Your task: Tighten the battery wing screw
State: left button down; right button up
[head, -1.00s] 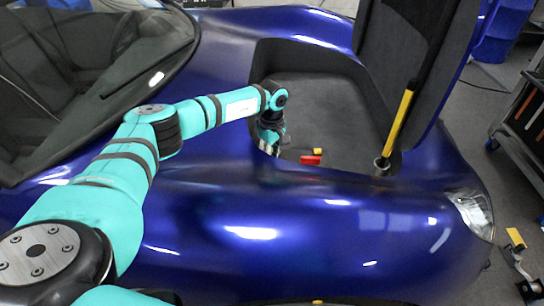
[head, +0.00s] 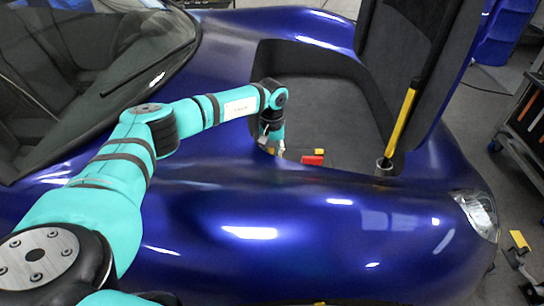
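My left arm reaches from the left over the blue car into its open front compartment. My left gripper (head: 272,148) points down at the compartment's near left edge. Its fingertips are partly hidden behind the car's body edge, so I cannot tell whether they are open or shut. A small red part (head: 313,160) with a yellow piece (head: 319,152) lies just right of the gripper, apart from it, low in the compartment. I cannot make out the battery wing screw; it may be hidden by the gripper or the body edge. My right gripper is not in view.
The raised lid (head: 420,50) stands at the right of the compartment. A yellow strut (head: 401,120) rises beside it from a metal cup (head: 384,167). The dark compartment floor (head: 330,110) behind the red part is clear. A tool cart (head: 527,120) stands at far right.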

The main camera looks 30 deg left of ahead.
pick_arm(q)
jog(key=shift+r+m, duration=0.1)
jog(key=shift+m, duration=0.2)
dwell(0.4)
jog(key=c, duration=1.4)
grip_release()
notch_tip(320, 180, up, 12)
jog(key=shift+f, duration=0.1)
